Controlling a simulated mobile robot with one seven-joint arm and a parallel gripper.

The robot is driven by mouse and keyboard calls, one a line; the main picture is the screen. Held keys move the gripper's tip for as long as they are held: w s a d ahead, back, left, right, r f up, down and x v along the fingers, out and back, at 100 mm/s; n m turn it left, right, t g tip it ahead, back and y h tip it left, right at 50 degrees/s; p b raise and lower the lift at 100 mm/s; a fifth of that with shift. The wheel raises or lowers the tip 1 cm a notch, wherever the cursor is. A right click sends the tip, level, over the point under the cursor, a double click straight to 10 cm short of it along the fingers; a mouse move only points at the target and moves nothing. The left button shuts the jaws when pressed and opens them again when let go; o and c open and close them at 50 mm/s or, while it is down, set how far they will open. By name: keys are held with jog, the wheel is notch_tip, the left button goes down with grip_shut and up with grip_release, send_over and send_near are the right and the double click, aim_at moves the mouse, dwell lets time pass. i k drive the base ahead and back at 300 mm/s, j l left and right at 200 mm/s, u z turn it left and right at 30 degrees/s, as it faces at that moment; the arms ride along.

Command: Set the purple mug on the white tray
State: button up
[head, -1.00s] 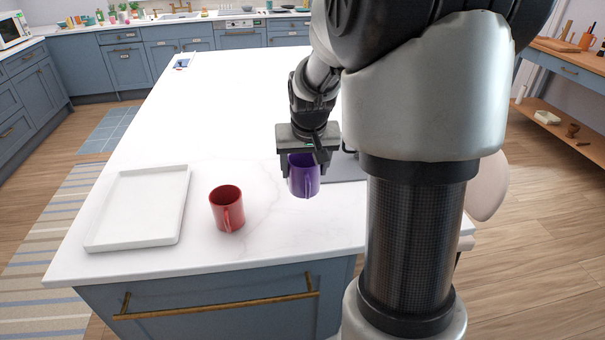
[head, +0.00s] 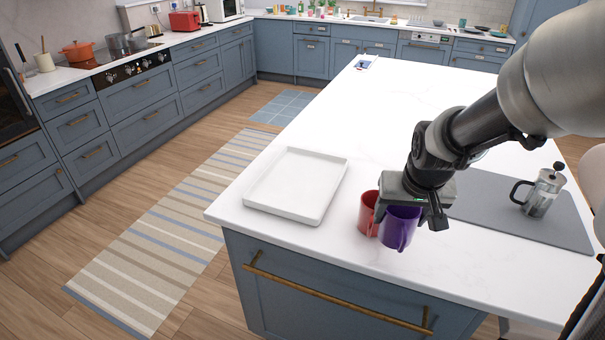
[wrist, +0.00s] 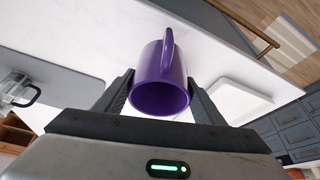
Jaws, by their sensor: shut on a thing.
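The purple mug (head: 398,229) is held in my gripper (head: 412,208) above the white counter. My gripper is shut on it. In the wrist view the purple mug (wrist: 163,80) sits between the two fingers (wrist: 160,98), its open rim towards the camera and its handle pointing away. The white tray (head: 329,192) is an empty square tray with a low rim on the counter, left of my gripper. It also shows in the wrist view (wrist: 262,101), to the right of the mug.
A red mug (head: 367,214) stands between the tray and my gripper, partly hidden behind the gripper and purple mug. A grey mat (head: 480,208) with a glass coffee press (head: 542,195) lies to the right. The counter behind the tray (head: 380,120) is clear.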

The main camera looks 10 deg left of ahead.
aim_at(285, 189)
jog(key=k+j, duration=0.1)
jog(key=j, duration=0.2)
jog(key=k+j+z, duration=0.1)
jog(key=j, duration=0.55)
jog(key=k+j+z, duration=0.15)
jog(key=j, duration=0.25)
jog(key=i+j, duration=0.1)
jog(key=j, duration=0.25)
jog(key=i+j+z, duration=0.1)
jog(key=j, duration=0.25)
jog(key=i+j+z, duration=0.1)
jog(key=i, duration=0.2)
jog(key=i+j, duration=0.15)
jog(key=i, duration=0.15)
jog(key=z, duration=0.05)
